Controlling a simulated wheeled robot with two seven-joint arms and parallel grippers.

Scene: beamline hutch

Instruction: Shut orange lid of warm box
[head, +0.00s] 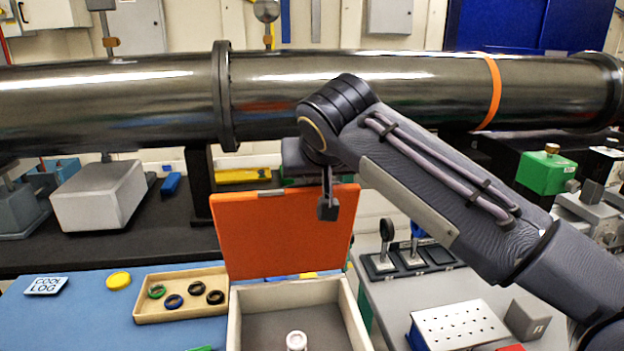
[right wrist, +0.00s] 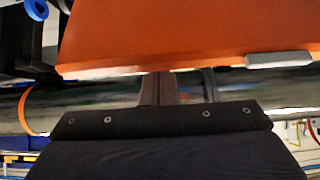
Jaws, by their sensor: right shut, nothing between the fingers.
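The warm box (head: 353,318) is pale and open-topped, at the bottom middle of the head view, with its near part cut off. Its orange lid (head: 255,237) stands open and roughly upright at the back. A small white-topped item (head: 296,341) is inside the box. My right gripper (head: 327,208) is shut and empty, pointing down across the lid's upper right part. In the right wrist view, the lid (right wrist: 180,32) fills the top, and the shut fingers (right wrist: 158,90) reach to its edge. I cannot tell whether they touch it. My left gripper is not in view.
A wooden tray (head: 180,313) with several rings lies left of the box on a blue mat (head: 90,325). A black tray (head: 438,255) and a white perforated block (head: 455,325) lie to the right. A large dark pipe (head: 110,100) crosses behind.

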